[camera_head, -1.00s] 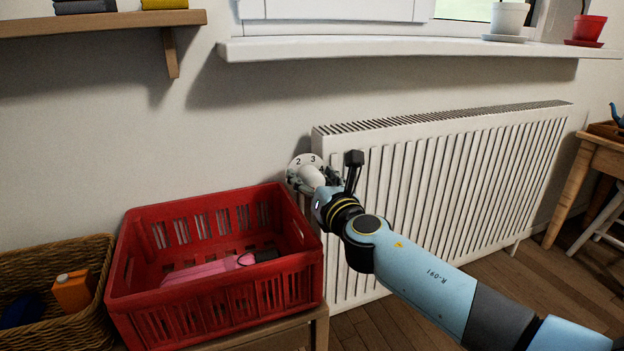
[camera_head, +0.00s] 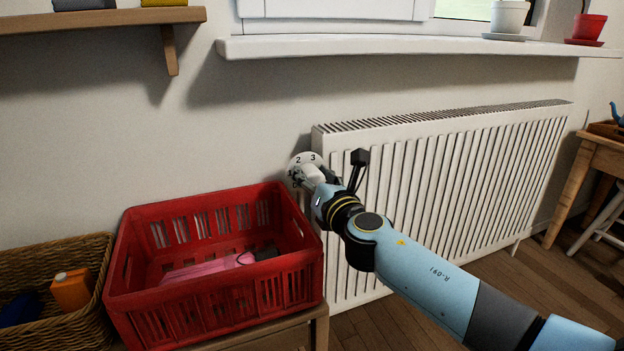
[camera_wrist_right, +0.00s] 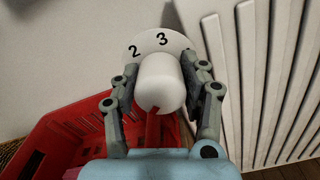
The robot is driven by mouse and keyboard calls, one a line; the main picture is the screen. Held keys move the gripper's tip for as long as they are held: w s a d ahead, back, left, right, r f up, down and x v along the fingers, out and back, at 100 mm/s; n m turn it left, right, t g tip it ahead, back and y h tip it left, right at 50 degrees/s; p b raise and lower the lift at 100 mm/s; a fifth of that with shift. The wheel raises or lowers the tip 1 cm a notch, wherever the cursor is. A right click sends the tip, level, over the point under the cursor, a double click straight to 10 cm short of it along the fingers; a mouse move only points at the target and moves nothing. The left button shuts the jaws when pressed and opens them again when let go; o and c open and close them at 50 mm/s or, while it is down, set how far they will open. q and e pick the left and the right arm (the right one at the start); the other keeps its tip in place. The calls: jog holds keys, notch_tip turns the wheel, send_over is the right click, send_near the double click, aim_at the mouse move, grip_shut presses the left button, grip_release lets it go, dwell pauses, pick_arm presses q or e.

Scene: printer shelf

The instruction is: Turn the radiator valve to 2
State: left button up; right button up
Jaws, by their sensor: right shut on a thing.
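The white radiator valve knob (camera_head: 315,172) sits at the left end of the radiator, in front of a round white dial plate (camera_head: 305,158). The figures 2 and 3 show on the plate's upper part. In the right wrist view the knob (camera_wrist_right: 160,78) is between my fingers, with a small red mark at its lower edge, and the dial plate (camera_wrist_right: 148,43) shows 2 and 3 above it. My right gripper (camera_wrist_right: 161,88) is shut on the knob, one finger on each side. The gripper (camera_head: 314,178) also shows in the head view. My left gripper is not in view.
A red crate (camera_head: 213,298) holding a pink thing (camera_head: 210,268) stands below the valve on the left. A wicker basket (camera_head: 60,336) is beside it. The radiator (camera_head: 440,190) fills the right side, and a window sill (camera_head: 400,46) juts out above.

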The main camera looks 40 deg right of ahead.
jog(key=shift+f+m+b, duration=0.2)
jog(key=shift+m+b, duration=0.3)
jog(key=shift+m, duration=0.7)
jog(key=m+b, duration=0.1)
jog(key=m, duration=0.2)
jog(key=shift+d+m, duration=0.1)
jog(key=shift+m, duration=0.2)
jog(key=m+b, duration=0.2)
jog(key=m, duration=0.1)
jog(key=shift+f+m, duration=0.1)
jog(key=shift+m, duration=0.2)
jog(key=m+b, duration=0.2)
jog(key=m, duration=0.3)
jog(key=shift+f, duration=0.15)
jog(key=m+b, duration=0.2)
jog(key=m, duration=0.2)
jog(key=shift+m, duration=0.3)
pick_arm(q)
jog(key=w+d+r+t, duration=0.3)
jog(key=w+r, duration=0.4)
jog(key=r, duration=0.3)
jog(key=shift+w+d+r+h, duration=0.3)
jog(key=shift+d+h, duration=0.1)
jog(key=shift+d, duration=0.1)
pick_arm(e)
jog(key=shift+m, duration=0.5)
jog(key=o, duration=1.2)
